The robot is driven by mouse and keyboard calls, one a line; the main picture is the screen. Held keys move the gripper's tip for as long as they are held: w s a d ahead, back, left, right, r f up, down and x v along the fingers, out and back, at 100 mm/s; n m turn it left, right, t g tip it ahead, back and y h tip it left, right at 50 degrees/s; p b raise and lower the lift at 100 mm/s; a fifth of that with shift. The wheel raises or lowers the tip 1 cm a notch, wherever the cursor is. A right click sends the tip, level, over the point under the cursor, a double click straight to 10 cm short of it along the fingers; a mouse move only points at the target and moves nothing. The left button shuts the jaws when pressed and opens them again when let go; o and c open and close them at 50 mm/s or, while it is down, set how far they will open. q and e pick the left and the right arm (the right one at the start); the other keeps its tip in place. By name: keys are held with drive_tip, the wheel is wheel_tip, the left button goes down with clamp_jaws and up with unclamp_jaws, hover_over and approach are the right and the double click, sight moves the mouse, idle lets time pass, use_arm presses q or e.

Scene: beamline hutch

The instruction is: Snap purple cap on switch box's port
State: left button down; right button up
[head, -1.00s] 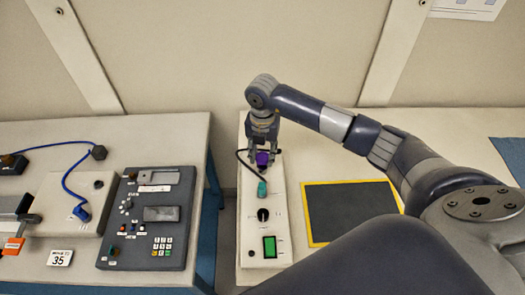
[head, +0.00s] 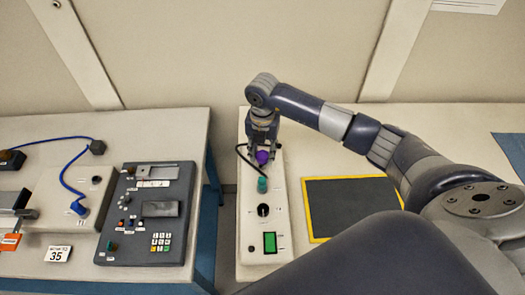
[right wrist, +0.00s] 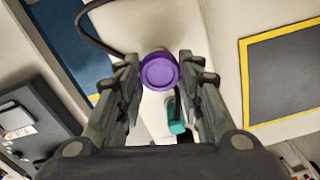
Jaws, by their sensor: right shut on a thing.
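The purple cap (head: 262,157) is held in my right gripper (head: 263,150), over the far part of the white switch box (head: 281,225). In the right wrist view, the round purple cap (right wrist: 159,71) sits between the two fingertips, its circular face towards the camera. The port is not visible; the cap and fingers may cover it. I cannot tell whether the cap touches the box. The box also carries a teal plug (head: 262,185), a black knob (head: 263,210) and a green display (head: 270,242). My left gripper is not in view.
A black cable (head: 241,158) curves beside the gripper on the left. A yellow-edged dark mat (head: 350,208) lies to the right. Across a gap, the left table holds a dark control panel (head: 148,215) and a beige box with a blue cable (head: 63,180).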

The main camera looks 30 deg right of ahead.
drive_tip(key=shift+f+b, duration=0.35)
drive_tip(key=shift+f, duration=0.15)
drive_tip(key=o, duration=0.8)
wheel_tip(320, 180, up, 12)
idle(0.4)
